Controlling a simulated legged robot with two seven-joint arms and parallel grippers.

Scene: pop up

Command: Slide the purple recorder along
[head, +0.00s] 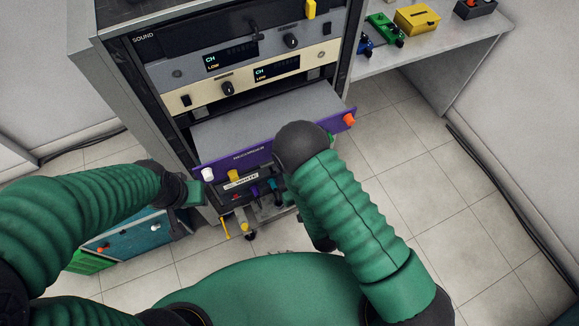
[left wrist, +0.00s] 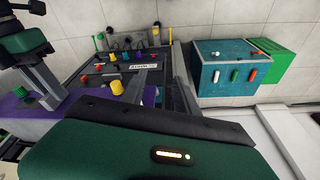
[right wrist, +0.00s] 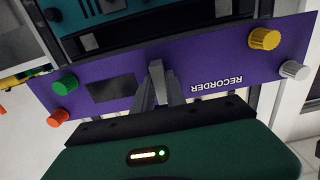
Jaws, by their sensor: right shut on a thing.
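The purple recorder (head: 258,149) sticks out of the rack like a drawer, with a grey top and colored knobs on its front panel. Its panel, lettered RECORDER, fills the right wrist view (right wrist: 120,87) upside down, and part of it shows at the left of the left wrist view (left wrist: 35,117). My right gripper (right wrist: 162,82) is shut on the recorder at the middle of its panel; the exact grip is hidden. In the head view my right forearm covers that hand. My left gripper (left wrist: 160,82) is open and empty, left of and below the recorder's panel.
The rack (head: 126,75) holds a grey unit (head: 215,62) and a cream unit (head: 240,87) above the recorder. A dark box with a white label (head: 241,181) and plugs sits below. A teal box (head: 135,237) stands lower left. A shelf (head: 447,52) holds colored boxes at right. Floor is clear at right.

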